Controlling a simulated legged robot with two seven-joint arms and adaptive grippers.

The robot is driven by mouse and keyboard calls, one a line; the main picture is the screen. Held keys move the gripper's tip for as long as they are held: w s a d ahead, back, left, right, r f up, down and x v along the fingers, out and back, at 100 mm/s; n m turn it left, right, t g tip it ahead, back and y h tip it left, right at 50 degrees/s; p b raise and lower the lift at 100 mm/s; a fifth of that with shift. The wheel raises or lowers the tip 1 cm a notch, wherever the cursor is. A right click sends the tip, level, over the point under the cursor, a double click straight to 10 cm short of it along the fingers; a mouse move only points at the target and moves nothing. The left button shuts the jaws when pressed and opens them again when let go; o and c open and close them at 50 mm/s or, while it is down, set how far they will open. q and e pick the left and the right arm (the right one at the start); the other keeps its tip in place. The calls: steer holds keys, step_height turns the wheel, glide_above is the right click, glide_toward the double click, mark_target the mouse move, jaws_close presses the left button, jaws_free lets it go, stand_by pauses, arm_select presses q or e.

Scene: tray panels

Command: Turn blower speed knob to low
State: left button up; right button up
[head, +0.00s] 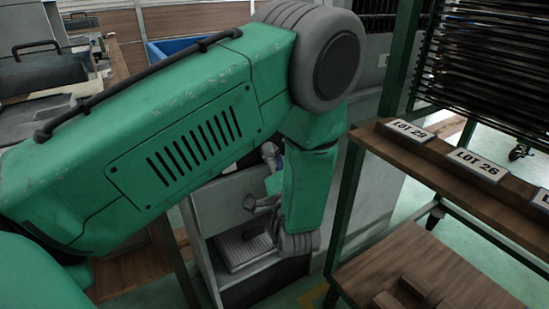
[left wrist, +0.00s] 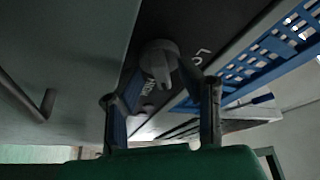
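The blower speed knob (left wrist: 158,62) is a round grey knob with a raised grip bar, on a dark panel (left wrist: 190,22) in the left wrist view. I see no clear contact. In the head view my left gripper (head: 270,155) is mostly hidden behind my green arm, and the knob is hidden. My right gripper is out of view.
A wooden shelf rack (head: 440,160) with lot labels stands close on the right. A grey cabinet (head: 215,215) with an open lower bay is behind my arm. In the wrist view a blue perforated tray (left wrist: 260,58) lies right of the panel, and a bent handle (left wrist: 42,105) at left.

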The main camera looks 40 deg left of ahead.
arm_select(q)
jaws_close()
steer(key=shift+f+n, duration=0.1)
steer(key=shift+n, duration=0.2)
steer(key=shift+d+f+n+g+y+b, duration=0.15)
steer(key=shift+n+g+y, duration=0.7)
steer(key=shift+n, duration=1.55)
steer(key=shift+a+n+g+y+b, duration=0.1)
steer(key=shift+n+g+y+b, duration=0.45)
steer(key=shift+n, duration=1.85)
steer(key=shift+d+f+n+g+y+p, duration=0.1)
steer(key=shift+n+g+y, duration=0.95)
steer(key=shift+n, duration=1.35)
steer(key=shift+r, duration=0.1)
